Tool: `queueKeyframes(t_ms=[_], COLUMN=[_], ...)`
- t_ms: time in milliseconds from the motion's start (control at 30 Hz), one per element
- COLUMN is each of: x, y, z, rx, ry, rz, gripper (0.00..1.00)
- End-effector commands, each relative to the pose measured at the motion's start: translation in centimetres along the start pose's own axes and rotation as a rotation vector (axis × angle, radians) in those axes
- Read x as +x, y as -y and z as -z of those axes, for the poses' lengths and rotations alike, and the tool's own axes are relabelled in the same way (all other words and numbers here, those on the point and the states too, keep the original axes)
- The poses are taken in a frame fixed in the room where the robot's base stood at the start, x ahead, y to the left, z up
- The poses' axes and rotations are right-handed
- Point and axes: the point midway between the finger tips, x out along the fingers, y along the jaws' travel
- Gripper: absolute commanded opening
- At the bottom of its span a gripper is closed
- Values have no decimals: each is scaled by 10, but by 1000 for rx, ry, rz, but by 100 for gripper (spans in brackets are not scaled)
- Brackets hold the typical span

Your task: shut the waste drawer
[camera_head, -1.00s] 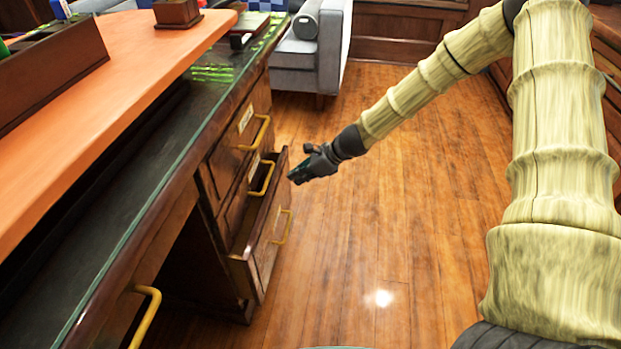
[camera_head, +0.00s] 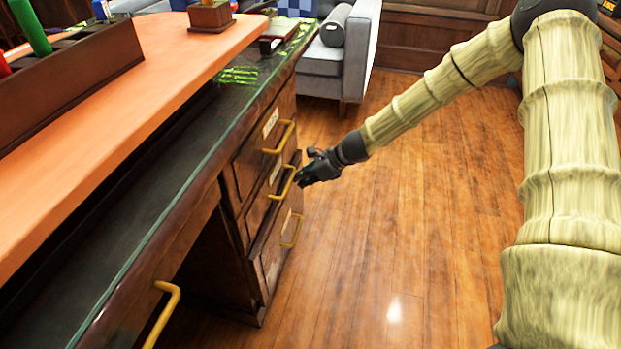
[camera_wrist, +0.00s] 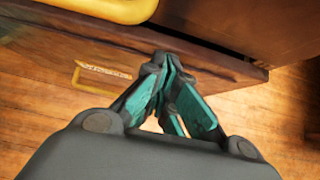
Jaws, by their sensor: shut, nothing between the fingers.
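The lowest drawer (camera_head: 272,258) of the desk's stack, which I take to be the waste drawer, has a wood front and a yellow handle (camera_head: 291,230). My gripper (camera_head: 303,178) is shut and empty, beside the stack. In the wrist view its fingertips (camera_wrist: 163,62) are at the drawer front's upper edge; contact is hard to tell.
Two drawers with yellow handles (camera_head: 281,138) (camera_head: 284,184) sit above it and look shut. The glass-topped desk (camera_head: 150,190) fills the left. A grey sofa (camera_head: 345,60) stands behind. The wood floor (camera_head: 430,200) to the right is clear.

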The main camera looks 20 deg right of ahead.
Motion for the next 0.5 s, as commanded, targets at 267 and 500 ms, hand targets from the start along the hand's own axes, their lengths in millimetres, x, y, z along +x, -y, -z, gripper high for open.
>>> queueKeyframes(t_ms=[267, 500], x=[15, 18], y=[0, -1], z=[-16, -19], rx=[0, -4], ry=[0, 2], rz=[-1, -3], gripper=[0, 0])
